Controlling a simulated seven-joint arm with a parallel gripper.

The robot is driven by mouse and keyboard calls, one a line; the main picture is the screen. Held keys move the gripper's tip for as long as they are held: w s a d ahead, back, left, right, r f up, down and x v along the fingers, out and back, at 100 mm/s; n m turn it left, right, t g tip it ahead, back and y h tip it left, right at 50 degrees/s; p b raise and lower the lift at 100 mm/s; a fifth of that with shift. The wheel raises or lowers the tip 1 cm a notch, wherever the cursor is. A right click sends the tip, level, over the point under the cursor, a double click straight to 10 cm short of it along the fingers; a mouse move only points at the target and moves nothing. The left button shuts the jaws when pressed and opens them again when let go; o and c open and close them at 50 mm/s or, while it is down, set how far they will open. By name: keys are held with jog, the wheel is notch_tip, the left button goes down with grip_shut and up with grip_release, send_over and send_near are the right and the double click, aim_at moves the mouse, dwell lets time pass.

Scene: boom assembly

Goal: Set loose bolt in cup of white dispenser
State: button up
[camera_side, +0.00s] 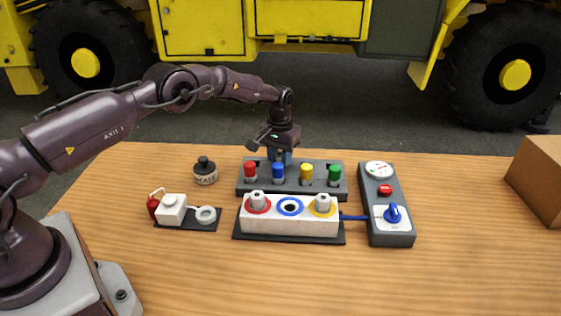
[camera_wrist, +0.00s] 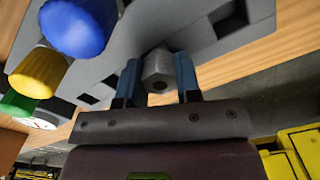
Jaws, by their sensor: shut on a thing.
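My gripper (camera_side: 281,157) is over the back of the dark grey rack, behind the blue knob. In the wrist view its two blue fingers (camera_wrist: 157,62) are shut on a grey hexagonal bolt (camera_wrist: 158,72) with a dark round recess in its end. The bolt is hidden in the side view. I cannot tell whether it still touches the rack. The white dispenser (camera_side: 171,209) stands on a black plate at the left of the table. Its white ring-shaped cup (camera_side: 206,215) is at its right side, well left of my gripper and nearer the camera.
The rack (camera_side: 256,190) carries red, blue, yellow and green knobs. A white block (camera_side: 263,222) with coloured rings and two grey cylinders stands in front. A control box (camera_side: 398,233) and a cardboard box (camera_side: 542,178) are right.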

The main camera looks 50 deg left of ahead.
aim_at(280, 153)
jog(key=shift+r, duration=3)
jog(key=shift+w+a+r, duration=0.1)
jog(key=shift+r, duration=0.05)
notch_tip(280, 153, up, 5)
jog(key=s, duration=1.7)
jog(key=shift+s+d+f, duration=0.3)
jog(key=shift+s+f, duration=0.95)
jog(key=shift+f, duration=0.15)
jog(key=shift+s+d+f, duration=0.35)
jog(key=shift+s+f, duration=0.9)
jog(key=shift+f, duration=0.2)
jog(key=shift+s+d+f, duration=0.3)
jog(key=shift+s+f, duration=0.95)
jog(key=shift+f, duration=0.15)
jog(key=shift+f, duration=1.1)
